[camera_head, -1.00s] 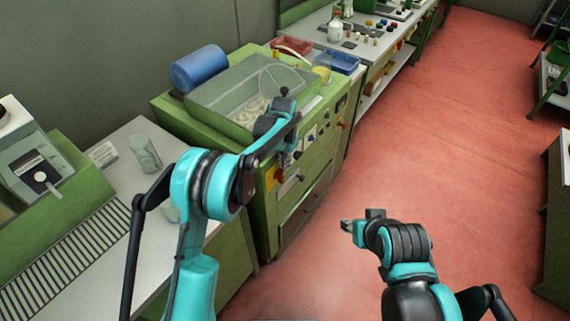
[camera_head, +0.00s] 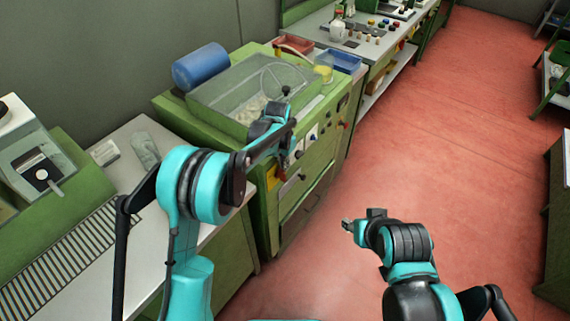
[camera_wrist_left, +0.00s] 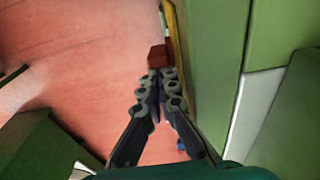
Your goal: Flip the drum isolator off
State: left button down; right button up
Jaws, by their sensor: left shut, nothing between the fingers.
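The drum machine (camera_head: 240,166) is a green cabinet with a control panel on its front. A yellow plate (camera_head: 273,181) with a small red part (camera_head: 281,174), seemingly the isolator, sits low on the panel's left, partly hidden by my left arm. My left gripper hangs in front of the panel in the head view. In the left wrist view my left gripper (camera_wrist_left: 159,78) is shut and empty. A red block (camera_wrist_left: 158,56), probably the isolator handle, is just beyond its tips; I cannot tell if they touch. My right gripper (camera_head: 346,224) is over the floor, its jaws unclear.
A clear-walled tank (camera_head: 215,98) and a blue cylinder (camera_head: 200,66) are on the cabinet top. Other knobs (camera_head: 313,133) are on the panel right of my left gripper. A grey bench (camera_head: 125,172) stands at left. The red floor (camera_head: 450,130) at right is open.

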pick_arm(q)
jog(key=shift+s+a+t+h+b, duration=0.3)
jog(key=shift+s+t+h, duration=0.1)
jog(key=shift+t+h, duration=0.25)
jog(key=shift+s+a+t+h+b, duration=0.25)
jog(key=shift+s+t+h, duration=0.15)
jog(key=shift+t, duration=0.35)
pick_arm(e)
jog(key=shift+f, duration=0.5)
pick_arm(q)
jog(key=shift+s+a, duration=0.15)
jog(key=shift+r+p, duration=0.5)
jog(key=shift+r, duration=0.25)
pick_arm(e)
jog(key=shift+r, duration=0.5)
